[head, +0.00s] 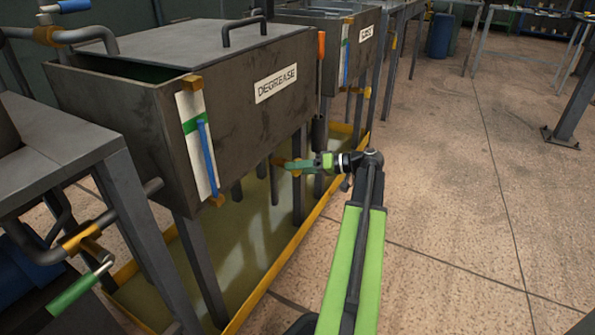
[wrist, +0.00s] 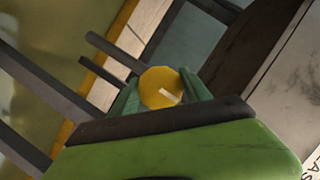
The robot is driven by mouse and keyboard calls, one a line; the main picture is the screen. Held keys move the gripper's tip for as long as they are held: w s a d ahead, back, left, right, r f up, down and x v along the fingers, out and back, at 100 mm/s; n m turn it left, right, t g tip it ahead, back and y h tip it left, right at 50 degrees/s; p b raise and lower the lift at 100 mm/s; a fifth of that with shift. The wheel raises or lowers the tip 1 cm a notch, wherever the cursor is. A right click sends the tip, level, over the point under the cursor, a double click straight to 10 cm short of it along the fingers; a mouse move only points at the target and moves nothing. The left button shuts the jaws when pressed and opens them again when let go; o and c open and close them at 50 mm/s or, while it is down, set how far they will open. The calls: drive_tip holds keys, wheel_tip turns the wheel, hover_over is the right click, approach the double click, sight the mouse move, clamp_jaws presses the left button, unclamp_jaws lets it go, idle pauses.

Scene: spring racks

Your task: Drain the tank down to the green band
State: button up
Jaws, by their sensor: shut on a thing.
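The dark metal tank labelled DEGREASE (head: 245,75) stands on legs at the left of the head view. Its white gauge strip (head: 187,104) carries a green band (head: 193,126) and a blue column (head: 207,158). The top of the blue column reaches the green band. My gripper (head: 291,164) is below the tank's right part, at a small yellow fitting (head: 277,161). In the wrist view my gripper (wrist: 165,90) is shut on this yellow round valve knob (wrist: 161,84), with a green finger at each side. A grey rod shows beside the knob.
A yellow-rimmed tray (head: 262,285) with murky liquid lies under the tank. A second tank (head: 355,55) with its own gauge stands behind. An orange-handled tool (head: 320,75) hangs between them. The tiled floor (head: 460,190) on the right is clear.

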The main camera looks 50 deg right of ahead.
idle(0.5)
drive_tip(key=o, duration=1.4)
drive_tip(key=shift+p+v, duration=2.25)
drive_tip(key=shift+v, duration=6.45)
drive_tip(key=shift+d+f, duration=0.1)
drive_tip(key=shift+f, duration=0.05)
